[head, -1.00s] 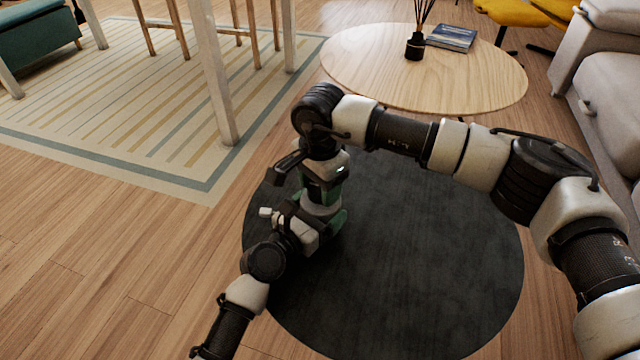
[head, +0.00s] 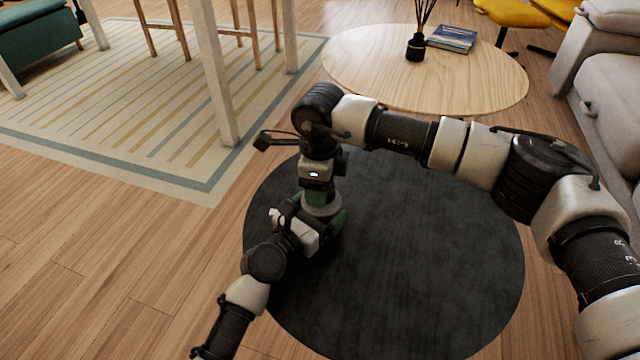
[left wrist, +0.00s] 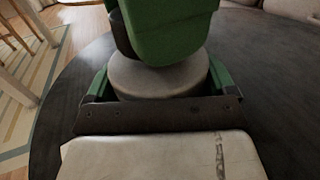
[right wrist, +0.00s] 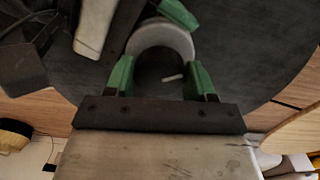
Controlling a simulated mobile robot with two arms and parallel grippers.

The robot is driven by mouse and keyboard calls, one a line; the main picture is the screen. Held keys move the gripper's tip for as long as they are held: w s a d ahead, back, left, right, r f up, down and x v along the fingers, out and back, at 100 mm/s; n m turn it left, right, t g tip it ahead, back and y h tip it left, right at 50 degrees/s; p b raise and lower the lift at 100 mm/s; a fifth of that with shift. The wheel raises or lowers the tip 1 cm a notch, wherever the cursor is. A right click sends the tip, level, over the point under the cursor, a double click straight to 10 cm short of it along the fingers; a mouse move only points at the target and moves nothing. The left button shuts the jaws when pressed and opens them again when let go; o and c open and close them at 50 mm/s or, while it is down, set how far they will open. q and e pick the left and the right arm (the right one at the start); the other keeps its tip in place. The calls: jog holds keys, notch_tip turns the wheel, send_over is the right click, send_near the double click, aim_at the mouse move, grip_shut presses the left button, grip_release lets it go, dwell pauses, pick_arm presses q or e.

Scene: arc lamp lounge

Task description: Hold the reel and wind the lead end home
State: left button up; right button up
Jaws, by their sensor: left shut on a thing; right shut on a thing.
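The reel (head: 322,204) is a short pale grey drum above the dark round table (head: 420,260). My left gripper (head: 318,214) reaches it from the side. In the left wrist view, its green fingers lie on both sides of the grey drum (left wrist: 158,78). My right gripper (head: 317,190) points down from above. In the right wrist view, its green fingers (right wrist: 161,80) close on a dark round top part (right wrist: 158,70) with a small white mark, inside the drum's grey rim. The fingers hide part of the reel. I cannot make out the lead end clearly.
A light wooden round table (head: 470,85) with a reed diffuser (head: 415,46) and a book (head: 452,39) stands behind. A sofa (head: 600,110) is at right. A striped rug (head: 120,120) and table legs are at left. Much of the dark table is bare.

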jog(key=m, duration=0.7)
jog(key=shift+w, duration=0.1)
jog(key=m, duration=0.8)
jog(key=shift+d, duration=0.15)
dwell(0.9)
jog(key=o, duration=0.9)
notch_tip(320, 180, up, 12)
jog(key=shift+r, duration=0.1)
